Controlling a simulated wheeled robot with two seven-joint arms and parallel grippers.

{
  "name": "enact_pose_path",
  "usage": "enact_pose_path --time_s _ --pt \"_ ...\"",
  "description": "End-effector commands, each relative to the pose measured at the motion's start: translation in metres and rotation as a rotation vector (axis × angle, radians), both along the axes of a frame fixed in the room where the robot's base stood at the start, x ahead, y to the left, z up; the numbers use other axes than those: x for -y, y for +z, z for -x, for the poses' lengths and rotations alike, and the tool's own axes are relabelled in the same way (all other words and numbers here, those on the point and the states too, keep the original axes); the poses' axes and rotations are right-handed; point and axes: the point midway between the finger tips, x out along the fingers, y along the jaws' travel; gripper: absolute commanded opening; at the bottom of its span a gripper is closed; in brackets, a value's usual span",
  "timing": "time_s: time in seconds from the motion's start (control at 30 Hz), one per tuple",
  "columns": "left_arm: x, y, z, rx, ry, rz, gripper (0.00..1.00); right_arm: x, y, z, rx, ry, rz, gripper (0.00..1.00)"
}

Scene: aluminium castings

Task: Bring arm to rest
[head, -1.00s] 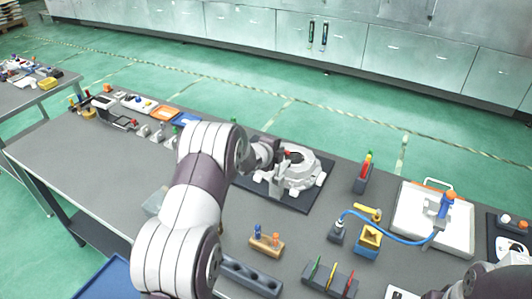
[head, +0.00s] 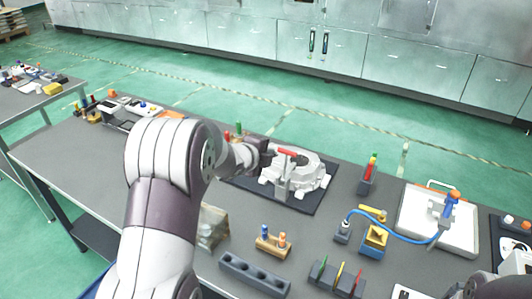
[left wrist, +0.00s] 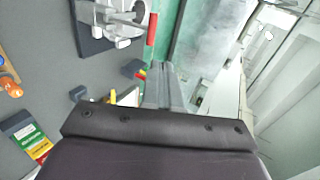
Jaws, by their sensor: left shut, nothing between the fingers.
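My left arm comes in from the lower left in the head view. My left gripper (head: 267,152) is at the left of the white-grey aluminium casting (head: 308,176), close to its upper edge in the picture; whether they touch is hard to tell. In the left wrist view my left gripper (left wrist: 163,80) has its fingers together with nothing between them. The casting (left wrist: 122,18) shows there at the top, with a red bar (left wrist: 151,36) beside the fingers. The bar (head: 286,150) also shows in the head view. My right gripper is out of view.
The casting sits on a dark plate (head: 316,203) on the grey table (head: 62,152).

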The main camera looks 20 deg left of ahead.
Motion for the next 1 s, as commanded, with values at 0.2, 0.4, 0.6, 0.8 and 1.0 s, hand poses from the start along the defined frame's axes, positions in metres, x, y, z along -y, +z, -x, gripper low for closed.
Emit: enact_pose_path --time_s 0.2,0.4,0.6,0.8,1.0 --pt "0.000 0.000 0.000 0.000 0.000 0.000 0.00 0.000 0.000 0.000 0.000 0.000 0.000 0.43" --pt "-0.019 -0.032 0.024 -0.147 0.264 0.212 0.00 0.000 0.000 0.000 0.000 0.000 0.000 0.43" --pt "0.009 -0.085 0.171 -0.549 1.092 0.718 0.00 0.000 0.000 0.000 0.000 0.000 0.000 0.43" --pt "0.072 -0.086 0.280 -0.769 1.471 0.870 0.00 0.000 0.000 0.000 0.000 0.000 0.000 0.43" --pt "0.098 -0.075 0.290 -0.789 1.403 0.868 0.00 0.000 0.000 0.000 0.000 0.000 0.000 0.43"
